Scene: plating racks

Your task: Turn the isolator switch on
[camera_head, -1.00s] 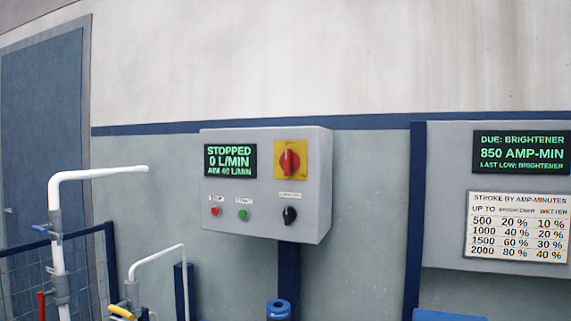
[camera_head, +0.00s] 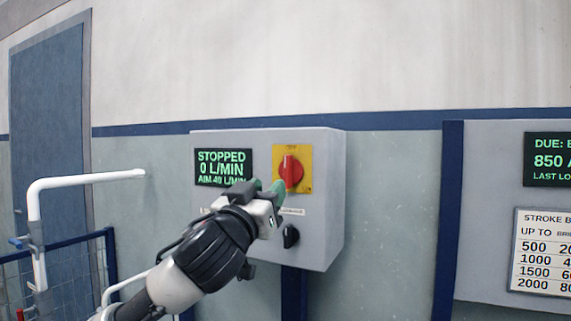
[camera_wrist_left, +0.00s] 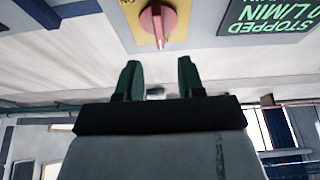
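The isolator switch is a red rotary knob (camera_head: 291,171) on a yellow plate (camera_head: 305,152) on the front of a grey control box (camera_head: 328,200). Its handle looks upright. My left gripper (camera_head: 267,188) is in front of the box, just below and left of the knob in the head view. In the left wrist view, turned upside down, the knob (camera_wrist_left: 158,22) lies ahead of the two green fingertips (camera_wrist_left: 158,80). The fingers are apart with nothing between them, and a gap to the knob shows. My right gripper is in neither view.
A black knob (camera_head: 291,236) sits below the isolator on the same box. A display (camera_head: 223,167) reads STOPPED, 0 L/MIN. My left arm hides the lower left buttons. A white pipe (camera_head: 85,180) stands at left; another panel (camera_head: 490,195) is at right.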

